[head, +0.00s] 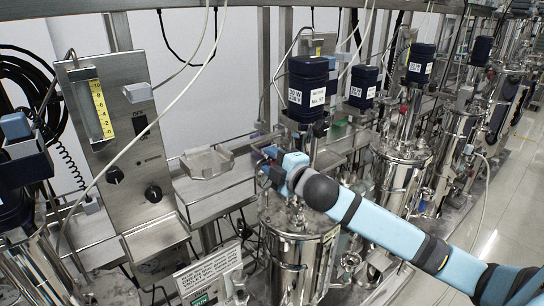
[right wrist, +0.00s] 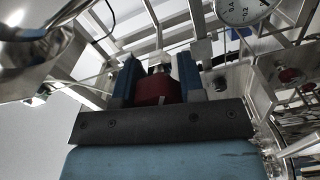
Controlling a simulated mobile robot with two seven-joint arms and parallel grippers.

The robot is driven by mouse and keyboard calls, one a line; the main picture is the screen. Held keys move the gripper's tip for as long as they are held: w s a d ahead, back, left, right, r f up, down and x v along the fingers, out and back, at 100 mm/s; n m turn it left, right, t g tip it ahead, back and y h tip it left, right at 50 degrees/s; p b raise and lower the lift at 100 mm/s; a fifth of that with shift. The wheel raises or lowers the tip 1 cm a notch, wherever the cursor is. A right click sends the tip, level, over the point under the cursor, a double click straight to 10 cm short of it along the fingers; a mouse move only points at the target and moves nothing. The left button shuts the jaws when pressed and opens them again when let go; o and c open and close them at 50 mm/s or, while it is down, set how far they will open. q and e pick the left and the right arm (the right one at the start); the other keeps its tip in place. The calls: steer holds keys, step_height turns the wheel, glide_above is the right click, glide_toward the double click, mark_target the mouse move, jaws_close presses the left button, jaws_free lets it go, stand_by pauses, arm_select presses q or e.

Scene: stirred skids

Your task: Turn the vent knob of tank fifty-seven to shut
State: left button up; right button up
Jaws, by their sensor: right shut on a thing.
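My right gripper (head: 270,160) is at the top of the nearest steel tank (head: 300,250), beside the column under its dark blue motor (head: 308,88). The light blue right arm comes in from the lower right and hides part of the tank's top fittings. In the right wrist view the two dark blue fingers (right wrist: 160,72) are shut on a dark red knob (right wrist: 157,91), which sits between them. The knob's pointer and any markings cannot be made out. I cannot read a tank number for certain. My left gripper is not in view.
A steel control panel (head: 125,150) with black knobs and a yellow scale stands at left. More tanks (head: 400,180) with motors run back to the right. A round gauge (right wrist: 243,8) and pipes are close to the gripper. Cables hang across the left. The floor (head: 500,210) at right is clear.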

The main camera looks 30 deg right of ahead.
steer(key=m+p, duration=0.1)
steer(key=m, duration=0.1)
steer(key=m+p, duration=0.1)
steer(key=m, duration=0.1)
steer(key=shift+r+m+p, duration=0.2)
steer(key=shift+m+p, duration=0.15)
steer(key=shift+m, duration=0.05)
steer(key=m+p, duration=0.3)
steer(key=m, duration=0.2)
steer(key=shift+d+p, duration=0.1)
steer(key=shift+p, duration=0.25)
steer(key=shift+m+p, duration=0.6)
steer(key=shift+m, duration=0.6)
steer(key=shift+f, duration=0.1)
steer(key=o, duration=0.9)
